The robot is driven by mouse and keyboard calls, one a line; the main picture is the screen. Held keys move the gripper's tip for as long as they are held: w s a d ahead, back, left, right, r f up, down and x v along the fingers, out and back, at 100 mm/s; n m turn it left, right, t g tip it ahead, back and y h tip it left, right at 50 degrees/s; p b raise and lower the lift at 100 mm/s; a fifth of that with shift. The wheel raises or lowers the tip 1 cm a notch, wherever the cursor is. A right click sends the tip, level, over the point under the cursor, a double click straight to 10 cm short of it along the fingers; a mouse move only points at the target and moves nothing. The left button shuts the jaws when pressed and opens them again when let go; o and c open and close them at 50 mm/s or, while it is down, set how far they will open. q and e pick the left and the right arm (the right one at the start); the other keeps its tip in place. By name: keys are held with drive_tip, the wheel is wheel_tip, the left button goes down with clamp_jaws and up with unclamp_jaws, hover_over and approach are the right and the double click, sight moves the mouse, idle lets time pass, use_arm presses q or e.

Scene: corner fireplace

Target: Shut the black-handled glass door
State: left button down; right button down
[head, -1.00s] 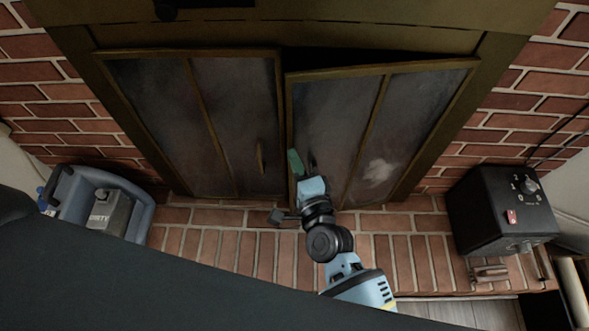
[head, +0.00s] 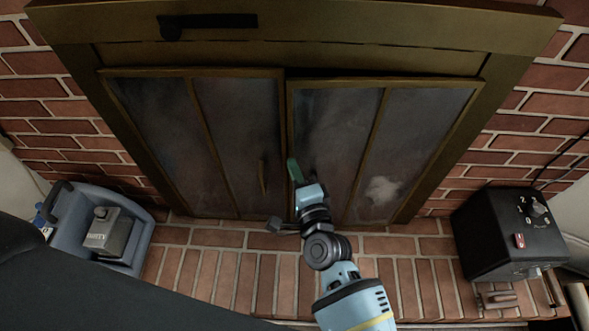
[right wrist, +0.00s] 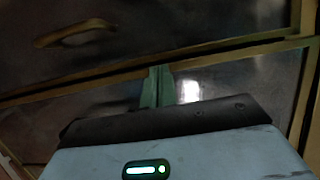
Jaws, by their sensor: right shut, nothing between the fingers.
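The right glass door (head: 408,140) of the brass-framed fireplace sits almost flush in its frame; a slight offset from the left door shows at its top edge. Its handle is not clearly seen; a dark piece beside my gripper may be the handle or a finger. The left glass door (head: 166,130) has a brass-coloured handle (head: 262,178) and looks closed. My right gripper (head: 298,172) is shut and empty, its green fingertips at the right door's inner edge. In the right wrist view the fingertips (right wrist: 157,86) are together against or just before the glass. My left gripper is out of view.
A black lever (head: 207,22) is on the frame above the doors. A blue-grey bin (head: 68,222) holding a grey box stands on the left. A black control box (head: 510,235) stands on the right. The brick hearth (head: 215,285) between them is mostly clear.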

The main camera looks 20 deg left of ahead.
drive_tip(key=v, duration=0.7)
drive_tip(key=shift+s+d+p, duration=0.25)
drive_tip(key=shift+s+p, duration=0.1)
drive_tip(key=shift+p, duration=0.1)
